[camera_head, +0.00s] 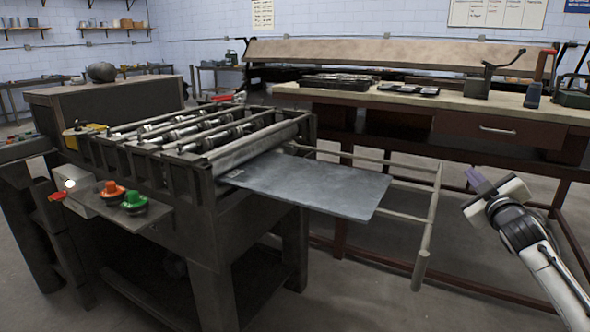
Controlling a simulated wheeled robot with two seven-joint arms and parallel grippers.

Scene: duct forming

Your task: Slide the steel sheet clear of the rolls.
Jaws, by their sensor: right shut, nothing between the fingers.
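The grey steel sheet (310,186) lies flat and sticks out to the right from the roll-forming machine. Its left edge is close against the last roll (262,143); I cannot tell whether it is still between the rolls. Its right part reaches over the rails of an outfeed frame (432,215). My right gripper (476,180) is at the right, beyond the frame and apart from the sheet. It is shut and empty. My left gripper is not in view.
The machine carries an orange button (112,190) and a green button (134,199) on its front shelf. A workbench (450,103) with tools and a drawer stands behind. Open floor lies in front of the outfeed frame.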

